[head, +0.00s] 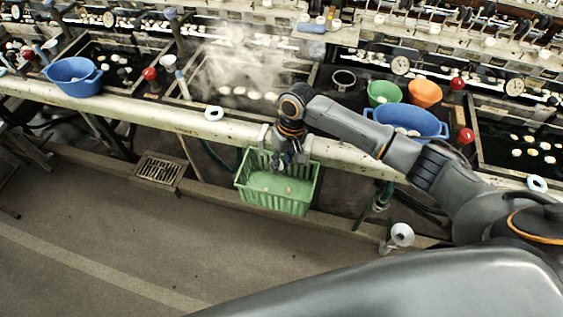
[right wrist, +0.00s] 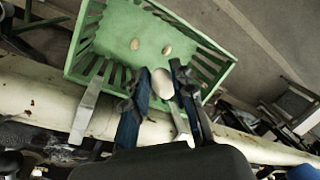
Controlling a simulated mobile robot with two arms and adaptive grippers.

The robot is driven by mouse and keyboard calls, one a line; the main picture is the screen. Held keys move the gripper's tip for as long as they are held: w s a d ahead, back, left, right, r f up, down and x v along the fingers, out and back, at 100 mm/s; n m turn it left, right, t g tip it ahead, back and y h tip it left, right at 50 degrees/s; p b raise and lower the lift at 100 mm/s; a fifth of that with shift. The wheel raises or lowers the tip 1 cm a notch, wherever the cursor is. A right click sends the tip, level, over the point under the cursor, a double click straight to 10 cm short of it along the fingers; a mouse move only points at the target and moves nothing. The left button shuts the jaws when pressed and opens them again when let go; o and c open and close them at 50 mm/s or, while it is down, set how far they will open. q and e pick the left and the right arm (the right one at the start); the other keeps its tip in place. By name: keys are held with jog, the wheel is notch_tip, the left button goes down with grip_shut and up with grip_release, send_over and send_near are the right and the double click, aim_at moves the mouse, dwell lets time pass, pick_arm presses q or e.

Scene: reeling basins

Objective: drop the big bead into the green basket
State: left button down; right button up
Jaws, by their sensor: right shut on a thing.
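The green basket (head: 277,201) hangs on the front of the basin bench, below its rail. It also shows in the right wrist view (right wrist: 110,66), with two small pale pieces lying on its floor. My right gripper (head: 287,160) is over the basket's back edge, pointing down. In the right wrist view my right gripper (right wrist: 160,82) is shut on the big bead (right wrist: 162,83), a pale egg-shaped thing between the two fingers. The basket's floor shows beyond the bead. My left gripper is not in view.
Blue tubs (head: 73,77) stand on the bench at left and right, with a green bowl (head: 383,92) and an orange bowl (head: 425,93) near the right one. A floor grate (head: 160,170) is left of the basket.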

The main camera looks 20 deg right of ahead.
jog(key=o, duration=0.7)
jog(key=r, duration=0.4)
jog(key=d+r, duration=0.1)
jog(key=r, duration=0.3)
jog(key=d+r, duration=0.1)
jog(key=r, duration=0.3)
jog(key=shift+w+d, duration=0.1)
jog(key=shift+w, duration=0.15)
jog(key=shift+f, duration=0.1)
